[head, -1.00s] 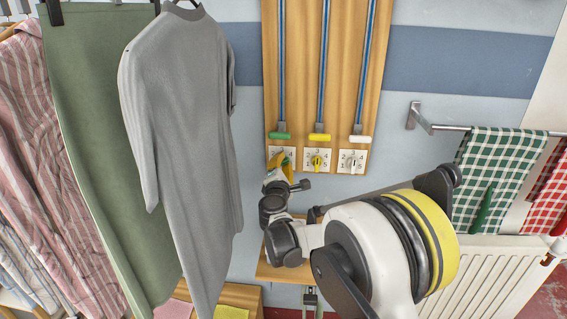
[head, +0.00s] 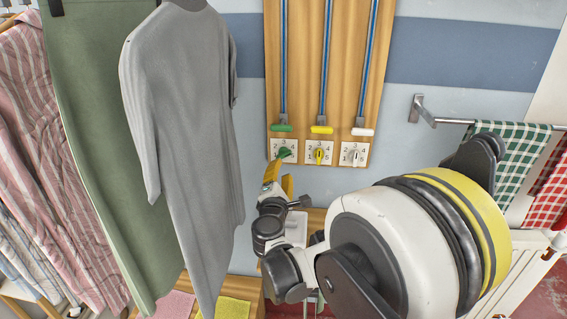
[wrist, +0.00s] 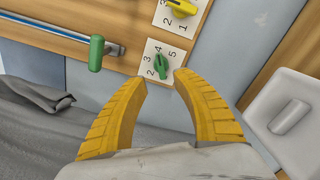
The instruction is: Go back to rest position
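My gripper (wrist: 160,95) shows in the wrist view with its two yellow fingers spread apart and nothing between them. In the head view my gripper (head: 279,187) is small and partly hidden by my wrist, just below the dial row. The green dial (wrist: 161,62) sits on a white numbered plate ahead of the fingertips, apart from them; it also shows in the head view (head: 284,153). The yellow dial (head: 319,155) and the white dial (head: 354,157) are to its right. The green-handled lever (head: 281,128) hangs above the green dial.
A grey shirt (head: 180,120) and green cloth (head: 95,150) hang close on the left. A towel rail (head: 450,121) with checked cloths (head: 512,160) is on the right. Pink and yellow cloths lie low down.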

